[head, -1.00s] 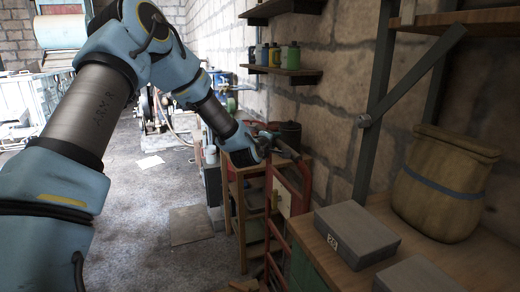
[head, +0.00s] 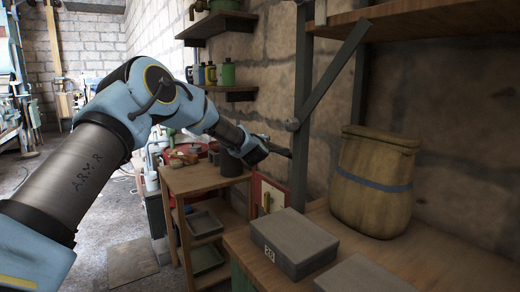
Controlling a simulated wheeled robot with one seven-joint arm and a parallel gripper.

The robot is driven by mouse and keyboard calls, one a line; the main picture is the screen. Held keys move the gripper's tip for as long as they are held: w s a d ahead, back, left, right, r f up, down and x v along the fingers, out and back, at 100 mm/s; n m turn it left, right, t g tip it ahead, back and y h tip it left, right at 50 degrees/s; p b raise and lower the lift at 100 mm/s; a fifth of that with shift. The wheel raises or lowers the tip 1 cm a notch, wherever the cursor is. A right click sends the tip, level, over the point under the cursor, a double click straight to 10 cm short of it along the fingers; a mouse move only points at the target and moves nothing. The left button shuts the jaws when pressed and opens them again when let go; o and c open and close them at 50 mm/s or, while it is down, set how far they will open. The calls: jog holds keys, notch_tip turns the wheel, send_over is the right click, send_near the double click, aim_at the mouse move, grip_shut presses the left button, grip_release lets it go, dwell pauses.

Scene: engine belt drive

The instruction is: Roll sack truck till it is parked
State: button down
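The sack truck (head: 257,190) has a red frame and stands in the gap between the wooden shelf stand and the bench. Only a piece of its upper frame shows; its lower part and wheels are hidden behind the bench and boxes. My gripper (head: 272,149) is at the top of the truck, close to the wall, by a dark bar that looks like its handle. The fingers are small and dark, and I cannot tell whether they are closed on the bar.
The wooden stand (head: 207,178) with trays is just left of the truck. The bench (head: 428,240) at the right holds a grey box (head: 289,246) and a sack (head: 376,180). The stone wall is close behind. Free floor (head: 95,225) lies at the left.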

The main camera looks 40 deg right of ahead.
jog(key=shift+s+d+r, duration=0.1)
jog(key=shift+s+d, duration=0.05)
jog(key=shift+d, duration=0.25)
jog(key=shift+d+r, duration=0.1)
jog(key=c, duration=0.6)
grip_release()
jog(key=shift+s+a, duration=0.15)
jog(key=shift+a, duration=0.05)
jog(key=b+v, duration=0.3)
jog(key=v, duration=0.7)
jog(key=shift+a, duration=0.15)
